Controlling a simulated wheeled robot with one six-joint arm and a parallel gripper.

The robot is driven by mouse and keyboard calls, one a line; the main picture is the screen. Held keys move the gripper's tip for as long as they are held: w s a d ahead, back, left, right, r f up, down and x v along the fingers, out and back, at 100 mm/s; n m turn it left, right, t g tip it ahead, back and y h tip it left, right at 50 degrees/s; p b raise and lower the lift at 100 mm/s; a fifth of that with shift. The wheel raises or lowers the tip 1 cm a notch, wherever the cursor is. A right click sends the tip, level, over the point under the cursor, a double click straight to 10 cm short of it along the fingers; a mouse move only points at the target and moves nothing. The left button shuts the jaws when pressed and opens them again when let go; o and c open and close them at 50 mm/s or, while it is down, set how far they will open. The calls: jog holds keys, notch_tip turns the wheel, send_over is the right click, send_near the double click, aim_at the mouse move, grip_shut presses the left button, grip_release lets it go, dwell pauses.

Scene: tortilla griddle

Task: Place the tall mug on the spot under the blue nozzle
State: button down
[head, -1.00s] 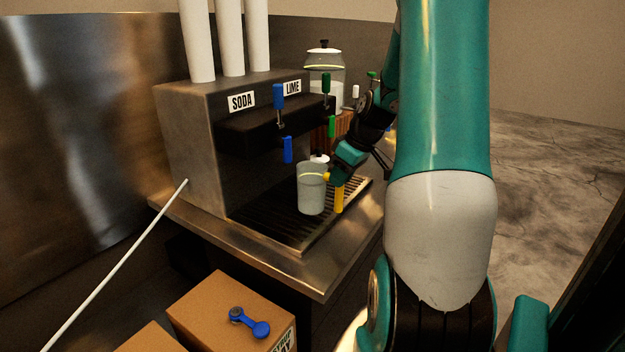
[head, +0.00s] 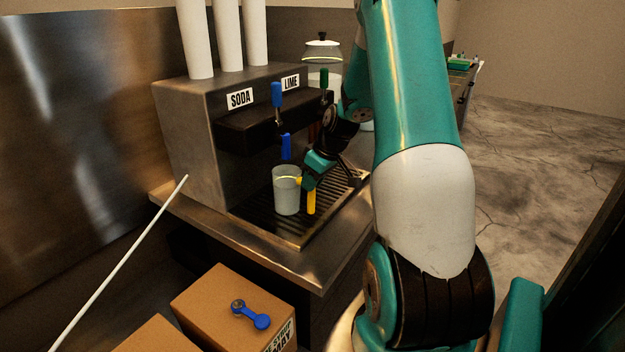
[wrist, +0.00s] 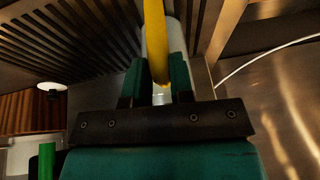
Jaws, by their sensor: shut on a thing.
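The tall mug (head: 286,192) is a clear grey cup with a yellow handle (head: 311,201). In the head view it is upright, low over the drip tray (head: 262,228), below the blue nozzle (head: 286,147); I cannot tell whether its base touches the grating. My gripper (head: 304,182) is shut on the mug at its handle side. In the wrist view the yellow handle (wrist: 155,45) lies between the fingers (wrist: 156,82), with the pale mug body behind it. The green nozzle is hidden behind my arm in the head view.
The dispenser (head: 190,135) has SODA and LIME labels, a blue lever (head: 277,95) and a green lever (head: 324,82). A lidded glass jar (head: 322,62) stands behind my arm. A cardboard box (head: 215,290) with a blue object on it sits in front of the counter.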

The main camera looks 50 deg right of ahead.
jog(key=c, duration=1)
grip_release()
jog(key=shift+f, duration=0.1)
jog(key=shift+r, duration=0.3)
jog(key=b+v, duration=0.1)
jog(key=v, duration=1.1)
jog(key=w+a+r+n+g+y, duration=0.2)
jog(key=a+n, duration=0.1)
jog(key=a, duration=2.1)
jog(key=s+a+n, duration=0.1)
jog(key=s+a, duration=0.4)
jog(key=a, duration=0.1)
jog(key=s+a+n+g, duration=0.1)
jog(key=s+a, duration=0.4)
jog(key=a, duration=0.1)
jog(key=s+a+n+g+y, duration=0.1)
jog(key=s+a, duration=0.4)
jog(key=a, duration=0.2)
jog(key=shift+s, duration=0.4)
